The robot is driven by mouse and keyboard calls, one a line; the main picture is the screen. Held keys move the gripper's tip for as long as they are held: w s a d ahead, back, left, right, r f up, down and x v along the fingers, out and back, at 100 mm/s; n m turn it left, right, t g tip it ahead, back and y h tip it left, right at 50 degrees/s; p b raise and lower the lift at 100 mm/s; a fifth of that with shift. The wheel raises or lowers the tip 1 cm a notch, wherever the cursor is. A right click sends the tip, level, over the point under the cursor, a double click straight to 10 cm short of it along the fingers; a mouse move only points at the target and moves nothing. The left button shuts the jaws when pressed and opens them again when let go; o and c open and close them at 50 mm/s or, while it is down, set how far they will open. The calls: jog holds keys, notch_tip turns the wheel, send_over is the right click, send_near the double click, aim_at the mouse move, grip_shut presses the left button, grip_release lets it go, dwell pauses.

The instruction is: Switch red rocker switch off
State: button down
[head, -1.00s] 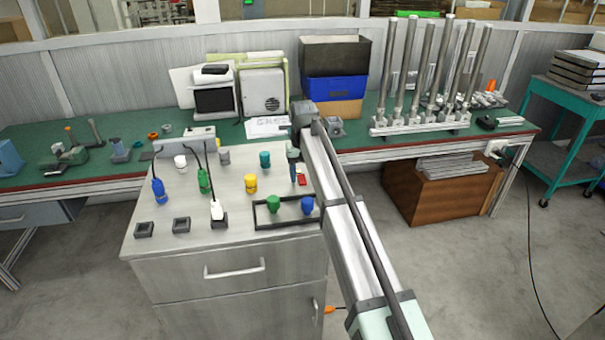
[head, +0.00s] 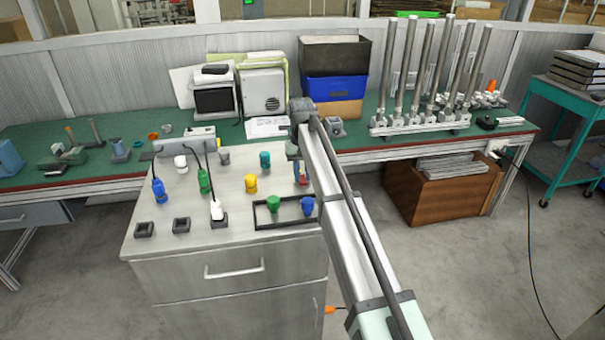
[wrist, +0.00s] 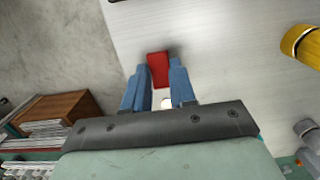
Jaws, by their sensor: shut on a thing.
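The red rocker switch (wrist: 158,70) shows in the wrist view between the tips of my gripper's two blue fingers (wrist: 157,82). My gripper is shut on it. In the head view only a small red part of the switch (head: 305,180) shows, at the right edge of the cabinet top, beside my blue gripper (head: 298,174). My arm and fingers hide the rest there. Which way the rocker is tipped cannot be told. A small white spot (wrist: 167,103) lies between the fingers, close to my gripper's body.
A yellow connector (head: 251,184) and a teal one (head: 265,160) stand left of my gripper. A dark frame (head: 285,224) with a green plug (head: 273,203) and a blue plug (head: 307,205) lies in front. Cabled plugs stand further left on the grey cabinet top (head: 150,212).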

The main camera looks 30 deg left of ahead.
aim_at(301, 176)
dwell(0.3)
jog(key=c, duration=0.9)
grip_release()
jog(key=shift+r, duration=0.15)
jog(key=r, duration=0.7)
jog(key=w+a+r, duration=0.1)
jog(key=r, duration=0.3)
jog(key=shift+r, duration=0.35)
